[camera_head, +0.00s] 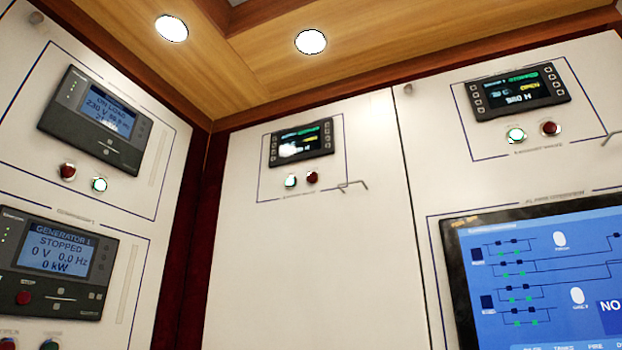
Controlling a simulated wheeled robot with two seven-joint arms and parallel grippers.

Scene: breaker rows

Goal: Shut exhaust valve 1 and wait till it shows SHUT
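Two small black display panels are on the white wall. The right one (517,91) shows a green word, likely STOPPED, a yellow OPEN and a line like 980 H. Below it are a lit pale green button (516,135) and a dark red button (550,129). The middle panel (301,142) is washed by glare, with green and yellow text I cannot read surely. Below it are a lit pale button (291,181) and a dark red button (312,177). Their labels are too small to read, so I cannot tell which is exhaust valve 1. Neither gripper is in view.
On the left wall, an upper controller (97,120) shows ON LOAD and a lower controller (48,262) shows GENERATOR 1 STOPPED, 0 kW. A large blue screen (550,285) fills the lower right. A wooden ceiling (330,40) with two lamps is above.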

